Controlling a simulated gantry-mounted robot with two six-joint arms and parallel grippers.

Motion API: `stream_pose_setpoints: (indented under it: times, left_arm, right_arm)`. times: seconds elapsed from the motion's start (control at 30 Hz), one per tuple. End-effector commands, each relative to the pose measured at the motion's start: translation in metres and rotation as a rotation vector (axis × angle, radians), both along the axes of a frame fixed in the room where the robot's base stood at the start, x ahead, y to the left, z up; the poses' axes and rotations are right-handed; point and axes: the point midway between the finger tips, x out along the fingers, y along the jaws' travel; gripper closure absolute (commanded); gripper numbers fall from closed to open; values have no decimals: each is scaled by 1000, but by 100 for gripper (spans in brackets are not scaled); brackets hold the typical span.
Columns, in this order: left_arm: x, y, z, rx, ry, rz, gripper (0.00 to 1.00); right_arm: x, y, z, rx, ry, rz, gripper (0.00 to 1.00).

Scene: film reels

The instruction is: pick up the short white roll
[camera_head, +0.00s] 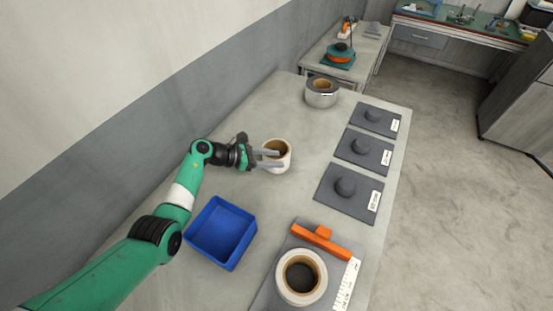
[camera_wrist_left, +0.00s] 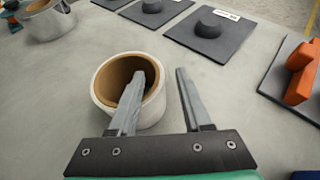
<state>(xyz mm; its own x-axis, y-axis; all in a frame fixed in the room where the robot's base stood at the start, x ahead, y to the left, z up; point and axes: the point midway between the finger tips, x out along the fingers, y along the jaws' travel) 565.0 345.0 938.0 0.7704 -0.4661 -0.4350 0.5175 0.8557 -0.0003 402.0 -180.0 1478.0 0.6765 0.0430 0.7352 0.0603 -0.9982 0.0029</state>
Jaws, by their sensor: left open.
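A white roll (camera_head: 279,167) with a brown cardboard core stands upright on the grey table. My left gripper (camera_head: 280,158) is open at this roll. In the left wrist view the roll (camera_wrist_left: 103,95) shows one finger of the gripper (camera_wrist_left: 163,76) over or inside its hollow core and the other outside its wall on the right. I cannot tell whether either finger touches it. Another white roll (camera_head: 318,288) with a dark centre lies on a grey mat at the front. My right gripper is not in view.
A blue bin (camera_head: 222,232) stands left of the front mat, below my left arm. An orange bar (camera_head: 321,241) and a white ruler (camera_head: 347,284) lie by the front roll. A silver roll (camera_head: 321,97) stands at the back. Dark plates with round knobs (camera_head: 345,187) line the right side.

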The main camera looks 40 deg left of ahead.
Motion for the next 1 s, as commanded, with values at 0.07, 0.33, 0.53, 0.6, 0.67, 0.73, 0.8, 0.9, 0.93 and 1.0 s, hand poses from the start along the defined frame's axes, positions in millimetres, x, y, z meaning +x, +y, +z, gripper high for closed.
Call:
stream_pose_setpoints:
  times: [0.07,0.33,0.53,0.6,0.67,0.73,0.8,0.9,0.93,1.0]
  left_arm:
    - [2,-1,-1,0,0,0,51]
    - [2,-1,0,0,0,1,73]
    - [1,-1,-1,0,0,0,100]
    - [1,-1,-1,0,1,0,100]
    - [1,-1,-1,0,1,0,100]
    - [1,-1,-1,0,1,0,100]
    - [1,-1,-1,0,2,0,100]
    - [1,-1,-2,0,2,0,100]
    - [1,-1,-2,0,2,0,100]
    - [1,-1,-2,0,3,1,100]
  right_arm:
    - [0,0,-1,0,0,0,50]
    - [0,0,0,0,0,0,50]
    - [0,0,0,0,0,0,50]
    - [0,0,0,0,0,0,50]
    - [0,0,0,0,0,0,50]
    - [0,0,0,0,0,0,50]
    - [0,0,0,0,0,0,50]
    - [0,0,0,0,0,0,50]
    - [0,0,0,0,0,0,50]
    - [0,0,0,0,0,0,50]
